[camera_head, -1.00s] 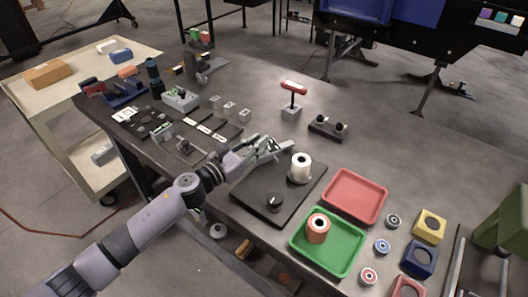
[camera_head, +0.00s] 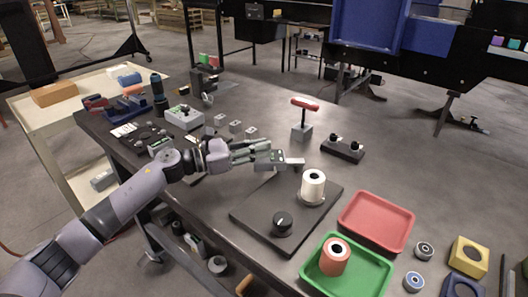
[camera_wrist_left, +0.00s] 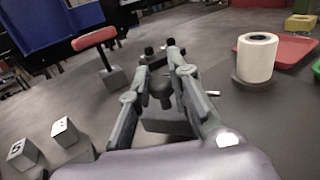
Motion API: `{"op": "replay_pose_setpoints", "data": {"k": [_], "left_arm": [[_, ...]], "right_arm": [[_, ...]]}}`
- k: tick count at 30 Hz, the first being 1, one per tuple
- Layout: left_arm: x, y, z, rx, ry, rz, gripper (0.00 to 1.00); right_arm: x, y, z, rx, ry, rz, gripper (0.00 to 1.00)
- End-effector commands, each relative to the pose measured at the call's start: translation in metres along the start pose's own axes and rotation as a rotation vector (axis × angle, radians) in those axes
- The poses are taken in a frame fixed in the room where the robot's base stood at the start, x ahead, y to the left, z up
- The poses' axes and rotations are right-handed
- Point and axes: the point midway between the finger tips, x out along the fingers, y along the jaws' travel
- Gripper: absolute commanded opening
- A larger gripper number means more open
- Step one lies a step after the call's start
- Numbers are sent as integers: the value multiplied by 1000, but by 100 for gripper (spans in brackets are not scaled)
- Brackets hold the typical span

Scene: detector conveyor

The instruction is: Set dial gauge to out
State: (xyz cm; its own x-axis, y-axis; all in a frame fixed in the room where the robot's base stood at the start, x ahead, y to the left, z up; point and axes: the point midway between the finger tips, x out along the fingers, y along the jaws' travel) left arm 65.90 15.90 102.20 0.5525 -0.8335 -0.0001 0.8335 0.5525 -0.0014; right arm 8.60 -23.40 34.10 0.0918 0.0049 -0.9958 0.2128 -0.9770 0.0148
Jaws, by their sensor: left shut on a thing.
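My left gripper (camera_head: 282,158) is above the table, left of the white spool (camera_head: 313,184) and behind the black plate. Its fingers are closed around a small grey piece (camera_head: 295,164), which sticks out past the tips. In the left wrist view the gripper (camera_wrist_left: 160,60) has a dark round part on a grey block (camera_wrist_left: 166,119) between its fingers. I cannot tell for certain that this is the dial gauge, as the fingers hide much of it. The black plate (camera_head: 250,207) carries a black knob (camera_head: 282,222) with a white mark. My right gripper is out of view.
A red-handled post (camera_head: 303,128) and a black block with two knobs (camera_head: 342,149) stand behind the gripper. A red tray (camera_head: 376,222) and a green tray (camera_head: 370,283) holding an orange spool (camera_head: 335,258) are at right. Small grey blocks (camera_head: 235,126) lie to the left.

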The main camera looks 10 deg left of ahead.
Motion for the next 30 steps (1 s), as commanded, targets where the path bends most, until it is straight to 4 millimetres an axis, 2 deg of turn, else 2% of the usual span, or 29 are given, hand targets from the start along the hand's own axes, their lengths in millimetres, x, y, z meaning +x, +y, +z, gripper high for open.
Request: {"op": "replay_pose_setpoints", "data": {"k": [9, 10, 19, 30], "left_arm": [[-1, 2, 2, 4, -2, 4, 0], [-1, 2, 2, 4, -2, 4, 19], [0, 1, 2, 3, -1, 3, 39], [-6, 1, 0, 1, 1, 2, 39]], "right_arm": [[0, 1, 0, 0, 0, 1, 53], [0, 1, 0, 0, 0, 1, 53], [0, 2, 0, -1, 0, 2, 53], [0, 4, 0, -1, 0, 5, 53]]}}
